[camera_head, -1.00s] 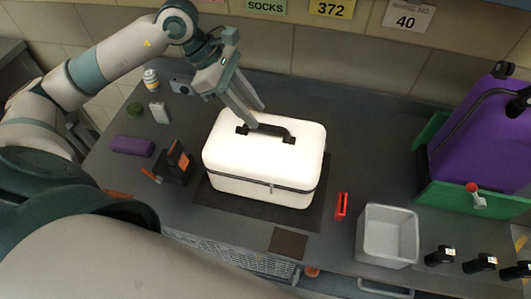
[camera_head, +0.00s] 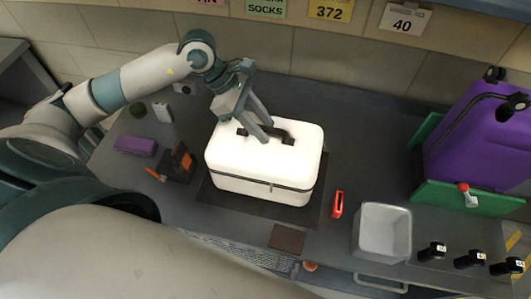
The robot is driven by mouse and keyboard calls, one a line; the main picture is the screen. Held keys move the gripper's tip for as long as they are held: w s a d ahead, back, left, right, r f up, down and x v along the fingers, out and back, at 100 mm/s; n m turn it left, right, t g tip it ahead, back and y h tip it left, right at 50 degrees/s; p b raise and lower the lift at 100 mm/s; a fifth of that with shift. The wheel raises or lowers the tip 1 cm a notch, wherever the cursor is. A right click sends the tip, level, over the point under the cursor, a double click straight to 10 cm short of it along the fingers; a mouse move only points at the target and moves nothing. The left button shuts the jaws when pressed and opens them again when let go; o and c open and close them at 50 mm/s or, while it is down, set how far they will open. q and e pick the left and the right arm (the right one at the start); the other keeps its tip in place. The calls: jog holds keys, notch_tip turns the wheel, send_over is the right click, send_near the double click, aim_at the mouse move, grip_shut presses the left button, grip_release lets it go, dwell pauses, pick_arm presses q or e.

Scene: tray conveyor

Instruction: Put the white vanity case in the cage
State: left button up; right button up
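The white vanity case (camera_head: 262,165) stands upright on a dark mat (camera_head: 228,201) on the grey counter, with its dark handle (camera_head: 287,138) on the lid. My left gripper (camera_head: 269,133) is at the handle, its two fingers apart, one on the near side and one on the far side. I cannot tell whether they touch the handle. White mesh (camera_head: 240,255), possibly part of the cage, shows below the counter's front edge, mostly hidden by my own body. My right gripper is not in view.
A purple box (camera_head: 135,146) and a dark holder with orange (camera_head: 178,163) lie left of the case. A red item (camera_head: 338,204) and a grey bin (camera_head: 383,231) are at its right. A purple suitcase (camera_head: 478,135) stands far right in green supports. Counter behind the case is clear.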

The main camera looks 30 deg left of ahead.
pick_arm(q)
jog(key=shift+x, duration=0.75)
jog(key=shift+c, duration=0.2)
grip_shut()
jog(key=shift+w+r, duration=0.1)
jog(key=shift+r, duration=0.05)
dwell(0.8)
